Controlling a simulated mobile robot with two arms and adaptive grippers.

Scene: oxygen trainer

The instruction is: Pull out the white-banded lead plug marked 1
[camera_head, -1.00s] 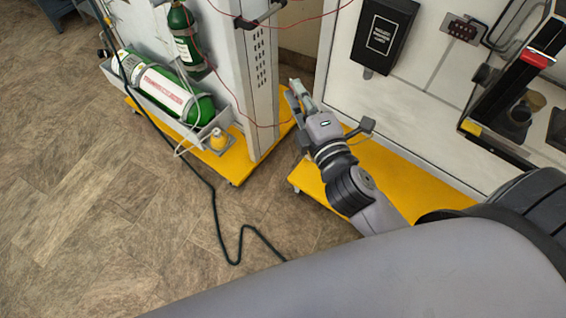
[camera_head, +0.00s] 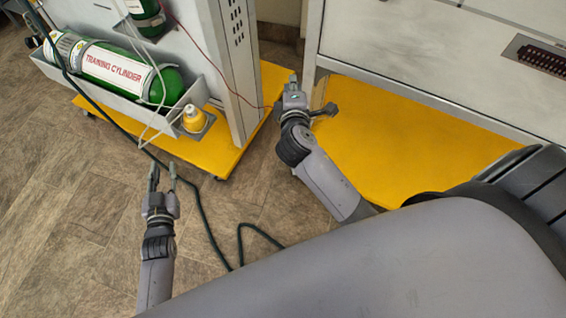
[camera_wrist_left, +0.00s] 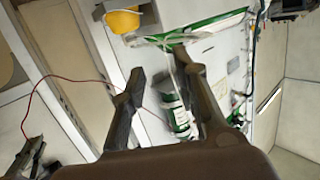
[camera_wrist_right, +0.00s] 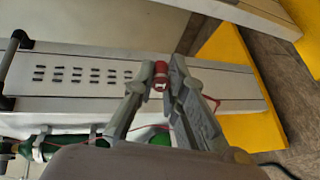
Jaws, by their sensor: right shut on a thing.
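My right gripper (camera_head: 293,82) is shut on a small red plug (camera_wrist_right: 160,71) with a pale part at its end. No number can be read on it. A thin red lead (camera_head: 215,83) runs from the left cart towards this gripper, and it also shows in the right wrist view (camera_wrist_right: 233,100). The plug shows no socket around it in the right wrist view. My left gripper (camera_head: 163,168) is open and empty above the floor, left of the right one. Its spread fingers show in the left wrist view (camera_wrist_left: 158,65).
The left cart has a yellow base (camera_head: 215,155), a green training cylinder (camera_head: 115,70) in a tray and a small yellow object (camera_head: 193,118). A white cabinet (camera_head: 430,60) stands on another yellow base (camera_head: 400,145). A dark green hose (camera_head: 203,215) lies on the floor.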

